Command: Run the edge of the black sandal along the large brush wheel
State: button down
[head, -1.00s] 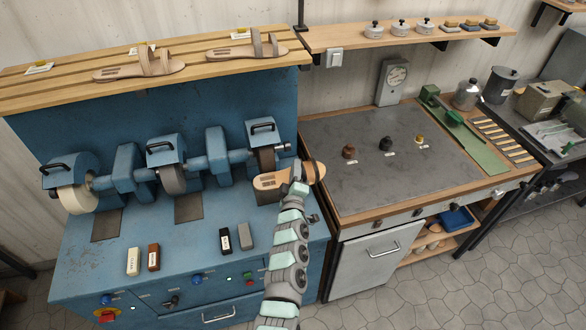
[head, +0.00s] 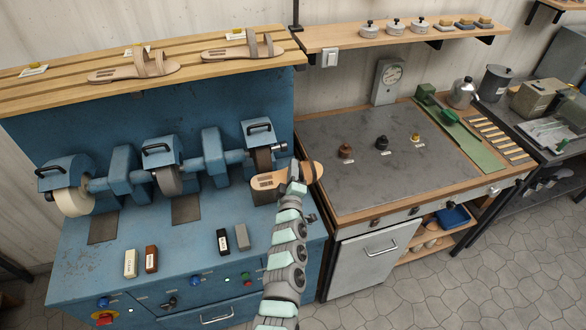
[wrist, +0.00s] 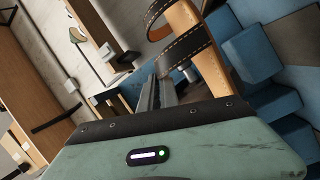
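The black sandal (head: 267,181) has a tan sole and is held level at the right end of the blue machine. In the wrist view its black strap (wrist: 188,50) shows white stitching and a tan lining. My gripper (head: 297,178) is shut on the sandal; its fingers (wrist: 160,92) meet the strap in the wrist view. The sandal lies just below and in front of the dark brown right wheel (head: 263,158). I cannot tell if they touch. A grey middle wheel (head: 168,181) and a broad cream left wheel (head: 73,201) share the shaft. Which is the large brush wheel is unclear.
Two tan sandals (head: 133,69) (head: 243,50) lie on the slatted shelf (head: 60,85) above. Small blocks (head: 151,259) (head: 222,241) stand on the machine's front ledge. A workbench (head: 350,190) with small knobbed pieces adjoins on the right.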

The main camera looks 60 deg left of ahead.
jog(key=shift+w, duration=0.1)
dwell(0.3)
jog(key=shift+w+d+r, duration=0.1)
jog(key=shift+w, duration=0.55)
jog(key=shift+w, duration=0.2)
jog(key=shift+w+d+p, duration=0.25)
jog(key=shift+w+p, duration=0.1)
jog(key=shift+w, duration=0.35)
jog(key=shift+w, duration=0.1)
dwell(1.1)
jog(key=shift+w+d, duration=0.2)
jog(key=shift+w, duration=0.55)
dwell(1.5)
jog(key=shift+s+d+f+p, duration=0.15)
jog(key=shift+d+p, duration=0.1)
jog(key=shift+d, duration=0.1)
jog(key=shift+s+d+f+p, duration=0.1)
jog(key=shift+d+f+p, duration=0.1)
jog(key=shift+d, duration=0.15)
jog(key=shift+d, duration=0.1)
